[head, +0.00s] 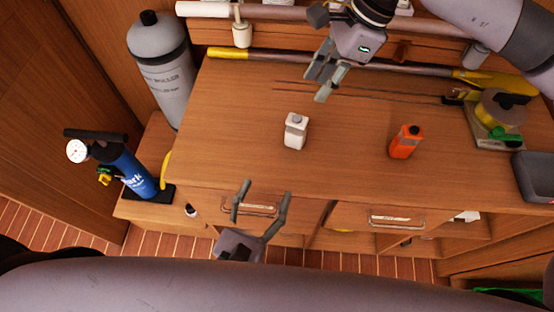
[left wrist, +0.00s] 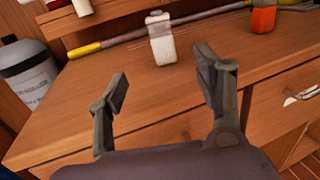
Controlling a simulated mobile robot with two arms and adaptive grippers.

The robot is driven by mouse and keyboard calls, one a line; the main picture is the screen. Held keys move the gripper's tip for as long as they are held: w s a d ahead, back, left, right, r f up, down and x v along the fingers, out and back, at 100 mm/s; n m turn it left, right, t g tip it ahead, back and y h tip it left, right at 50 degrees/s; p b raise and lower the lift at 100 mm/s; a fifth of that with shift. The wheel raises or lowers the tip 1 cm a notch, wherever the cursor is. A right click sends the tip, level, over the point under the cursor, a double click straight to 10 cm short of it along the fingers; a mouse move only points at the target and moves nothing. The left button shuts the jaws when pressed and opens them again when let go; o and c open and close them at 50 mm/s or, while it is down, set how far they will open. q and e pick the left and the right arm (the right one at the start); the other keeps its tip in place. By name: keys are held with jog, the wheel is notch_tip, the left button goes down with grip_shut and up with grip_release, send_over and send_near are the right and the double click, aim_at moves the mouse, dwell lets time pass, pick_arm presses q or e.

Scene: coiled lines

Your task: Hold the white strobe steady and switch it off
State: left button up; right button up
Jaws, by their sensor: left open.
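The white strobe (head: 296,133) stands upright on the wooden worktop, left of its middle, with a small grey piece on top. It also shows in the left wrist view (left wrist: 163,47), beyond and between my fingers. My left gripper (head: 262,190) is open and empty at the worktop's front edge, apart from the strobe on its near side. My right gripper (head: 318,86) is above the back of the worktop, behind and slightly right of the strobe. Its fingers are apart and hold nothing. Any switch on the strobe is too small to make out.
An orange device (head: 405,142) stands right of the strobe. A yellow-ended pole (head: 300,58) lies along the back. A winch-like item (head: 497,112) and grey tray (head: 535,170) are at the right. A grey cylinder (head: 163,75) and blue pump (head: 130,170) stand left.

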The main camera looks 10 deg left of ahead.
aim_at(294, 134)
pick_arm(q)
jog(key=x, duration=1.6)
jog(key=shift+d+f, duration=0.1)
jog(key=shift+d, duration=0.05)
jog(key=shift+c, duration=0.4)
jog(key=c, duration=1.2)
jog(key=shift+c, duration=0.2)
pick_arm(e)
grip_shut()
